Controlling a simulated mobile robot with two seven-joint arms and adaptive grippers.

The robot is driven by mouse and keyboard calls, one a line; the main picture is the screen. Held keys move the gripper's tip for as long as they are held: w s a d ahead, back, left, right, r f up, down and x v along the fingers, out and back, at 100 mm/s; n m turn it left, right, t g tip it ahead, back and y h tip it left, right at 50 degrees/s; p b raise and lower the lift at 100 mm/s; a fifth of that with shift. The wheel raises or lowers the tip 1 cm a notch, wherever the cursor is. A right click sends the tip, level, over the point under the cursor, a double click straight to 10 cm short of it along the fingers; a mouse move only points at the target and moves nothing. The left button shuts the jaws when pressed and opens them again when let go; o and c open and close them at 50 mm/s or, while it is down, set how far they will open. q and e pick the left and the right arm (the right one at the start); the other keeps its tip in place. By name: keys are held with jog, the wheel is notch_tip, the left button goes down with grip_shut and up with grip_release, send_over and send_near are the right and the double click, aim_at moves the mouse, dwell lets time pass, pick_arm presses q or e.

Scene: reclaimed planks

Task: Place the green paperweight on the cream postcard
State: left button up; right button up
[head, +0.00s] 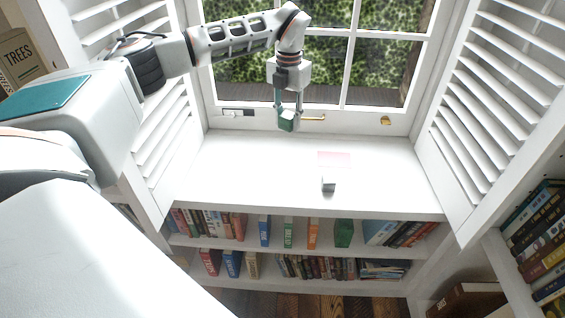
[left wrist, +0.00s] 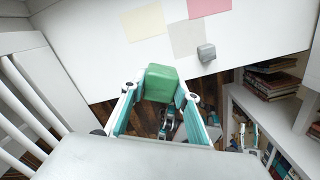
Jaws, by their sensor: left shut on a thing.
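My left gripper (head: 288,118) is shut on the green paperweight (head: 287,125), a blocky green piece held in the air near the window. In the left wrist view the green paperweight (left wrist: 161,82) sits between the two fingertips, seen beyond the front edge of the white surface.
A pale yellow card (left wrist: 143,21) and a pink card (left wrist: 208,7) lie beside the beige one. A small grey block (left wrist: 206,52) stands near the beige card's corner. The white window seat (head: 250,170) is otherwise clear, with louvred shutters (head: 475,130) at its sides and bookshelves below.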

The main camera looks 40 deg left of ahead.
pick_arm(q)
jog(key=w+a+m+b, duration=0.3)
jog(key=m, duration=0.1)
jog(key=m+b, duration=0.8)
send_over(281, 159)
notch_tip(281, 159, down, 16)
jog(key=shift+r, duration=0.25)
jog(key=shift+w+f, duration=0.1)
jog(key=shift+f, duration=0.5)
notch_tip(281, 159, down, 4)
jog(key=shift+r+b, duration=0.1)
jog(key=shift+b, duration=0.4)
jog(key=shift+a+f, duration=0.1)
jog(key=shift+f, duration=0.15)
jog(key=shift+r, duration=0.25)
pick_arm(e)
notch_tip(281, 159, down, 6)
jog(key=shift+w+a+f, duration=0.15)
jog(key=shift+a+f, duration=0.1)
